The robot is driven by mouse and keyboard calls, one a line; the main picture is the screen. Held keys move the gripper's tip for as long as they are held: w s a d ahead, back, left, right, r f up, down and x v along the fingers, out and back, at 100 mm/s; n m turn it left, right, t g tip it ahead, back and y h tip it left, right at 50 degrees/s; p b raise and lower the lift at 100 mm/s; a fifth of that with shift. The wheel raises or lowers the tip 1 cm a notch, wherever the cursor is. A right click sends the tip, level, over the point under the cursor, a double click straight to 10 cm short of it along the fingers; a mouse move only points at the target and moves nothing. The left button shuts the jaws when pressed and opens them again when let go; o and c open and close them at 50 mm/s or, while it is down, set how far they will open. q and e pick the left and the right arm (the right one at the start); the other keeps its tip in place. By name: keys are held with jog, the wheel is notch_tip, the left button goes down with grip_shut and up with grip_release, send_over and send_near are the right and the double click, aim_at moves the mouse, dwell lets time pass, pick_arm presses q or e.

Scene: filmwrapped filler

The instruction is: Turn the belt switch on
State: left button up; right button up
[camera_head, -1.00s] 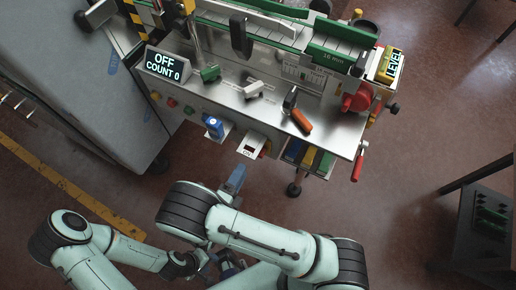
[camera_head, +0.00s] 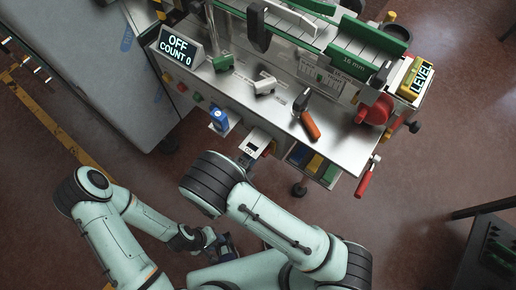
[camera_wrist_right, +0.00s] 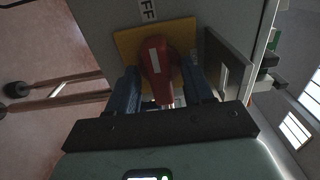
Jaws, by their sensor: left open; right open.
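The belt switch shows in the right wrist view as a red handle (camera_wrist_right: 157,76) with a white stripe on a yellow plate (camera_wrist_right: 131,44). A partly cut-off label ending in "FF" (camera_wrist_right: 148,9) sits above it. My right gripper (camera_wrist_right: 160,85) is open, with one blue finger on each side of the handle; I cannot tell whether they touch it. The display (camera_head: 176,46) reads "OFF, COUNT 0". My left gripper (camera_head: 226,246) is open, low in the head view, away from the bench.
The steel bench (camera_head: 340,140) carries the green-edged conveyor (camera_head: 352,62), an orange-handled tool (camera_head: 308,122) and a red knob (camera_head: 377,110). A labelled bracket (camera_head: 253,146) and a blue item (camera_head: 219,119) are at its front edge. A grey cabinet (camera_head: 95,70) stands left.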

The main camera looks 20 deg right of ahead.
grip_shut()
jog(key=shift+m, duration=0.3)
jog(key=shift+m+b, duration=0.9)
jog(key=shift+m, duration=7.7)
